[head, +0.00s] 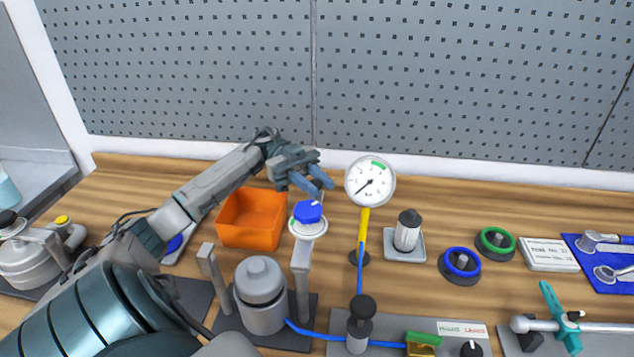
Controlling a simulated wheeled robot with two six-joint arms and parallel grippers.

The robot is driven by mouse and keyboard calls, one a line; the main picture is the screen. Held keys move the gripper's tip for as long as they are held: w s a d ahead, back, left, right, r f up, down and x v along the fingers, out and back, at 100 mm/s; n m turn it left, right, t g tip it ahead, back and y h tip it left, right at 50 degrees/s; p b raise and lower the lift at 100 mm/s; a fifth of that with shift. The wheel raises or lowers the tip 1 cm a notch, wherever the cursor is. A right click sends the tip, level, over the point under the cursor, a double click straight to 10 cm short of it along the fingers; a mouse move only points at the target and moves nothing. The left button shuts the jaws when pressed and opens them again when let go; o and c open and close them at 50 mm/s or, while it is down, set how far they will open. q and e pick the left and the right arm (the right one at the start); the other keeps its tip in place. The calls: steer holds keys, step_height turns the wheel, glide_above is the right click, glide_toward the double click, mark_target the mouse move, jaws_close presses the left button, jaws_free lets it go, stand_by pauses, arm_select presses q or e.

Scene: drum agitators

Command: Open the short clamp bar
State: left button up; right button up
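My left gripper (316,180) reaches in from the left. Its blue fingertips are a little apart and hold nothing that I can see. It is above and behind a blue knob (308,211) on a white round dial, near the top of a grey post (302,268). A grey lidded vessel (261,296) stands between this post and a second grey post (208,272). No bar shows across the vessel's lid. I cannot tell which part is the short clamp bar. A teal clamp piece (556,315) sits on a metal rod at the lower right. My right gripper is not in view.
An orange bin (251,220) stands beside my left arm. A pressure gauge (370,182) on a yellow stem is just right of the gripper. A blue hose (315,331) runs along the front. Green (495,243) and blue (460,265) rings lie at the right. A pegboard (460,80) stands behind.

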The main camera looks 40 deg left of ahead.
arm_select(q)
steer(key=o, duration=0.4)
steer(key=shift+c, duration=0.2)
steer(key=shift+a, duration=0.15)
steer(key=w+a+b, duration=0.1)
steer(key=a+b, duration=0.3)
steer(key=a, duration=0.6)
steer(key=shift+w+a, duration=0.25)
steer(key=shift+w, duration=0.05)
